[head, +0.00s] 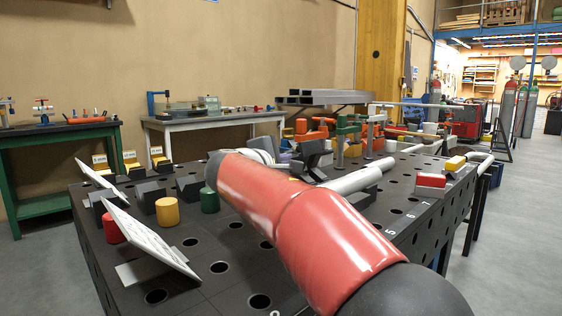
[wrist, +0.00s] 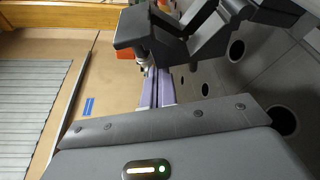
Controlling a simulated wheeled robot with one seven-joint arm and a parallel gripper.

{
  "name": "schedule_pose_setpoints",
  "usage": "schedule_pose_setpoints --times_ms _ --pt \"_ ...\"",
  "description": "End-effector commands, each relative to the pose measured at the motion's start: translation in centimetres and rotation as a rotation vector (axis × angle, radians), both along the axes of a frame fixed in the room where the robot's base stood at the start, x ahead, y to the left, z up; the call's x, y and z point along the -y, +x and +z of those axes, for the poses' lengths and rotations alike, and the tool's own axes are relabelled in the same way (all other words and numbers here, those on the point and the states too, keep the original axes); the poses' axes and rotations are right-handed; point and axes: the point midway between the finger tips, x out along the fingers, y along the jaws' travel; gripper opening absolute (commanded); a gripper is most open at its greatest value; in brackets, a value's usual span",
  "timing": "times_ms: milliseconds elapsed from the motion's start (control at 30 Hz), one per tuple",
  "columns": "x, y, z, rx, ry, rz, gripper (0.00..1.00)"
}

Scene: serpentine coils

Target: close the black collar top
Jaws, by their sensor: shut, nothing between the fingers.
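The black collar (head: 314,152) stands on the dark perforated table beyond my red arm, with its angular upper part raised; my arm hides its lower part. A silver pipe (head: 362,176) lies beside it, running to the right. In the wrist view black angular collar parts (wrist: 222,38) fill the top middle, and the dark block at their left (wrist: 140,27) seems to be its raised top. My gripper (wrist: 157,74) shows in the wrist view as two pale purple fingers together, empty, their tips close under the black parts. I cannot tell whether they touch.
The perforated table (head: 235,245) carries a red cylinder (head: 114,229), a yellow cylinder (head: 167,212), a green cylinder (head: 210,201) and tilted white plates (head: 150,238) at left. Orange and green clamps (head: 314,130) stand behind the collar. A red-and-white block (head: 431,183) lies at right.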

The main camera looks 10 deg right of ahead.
Motion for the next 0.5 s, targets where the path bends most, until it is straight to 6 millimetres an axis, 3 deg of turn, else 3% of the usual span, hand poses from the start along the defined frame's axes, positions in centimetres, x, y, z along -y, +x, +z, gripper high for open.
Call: schedule_pose_setpoints --times_ms 500 --pt "0.24 -0.40 0.31 0.060 0.040 -0.001 0.00"
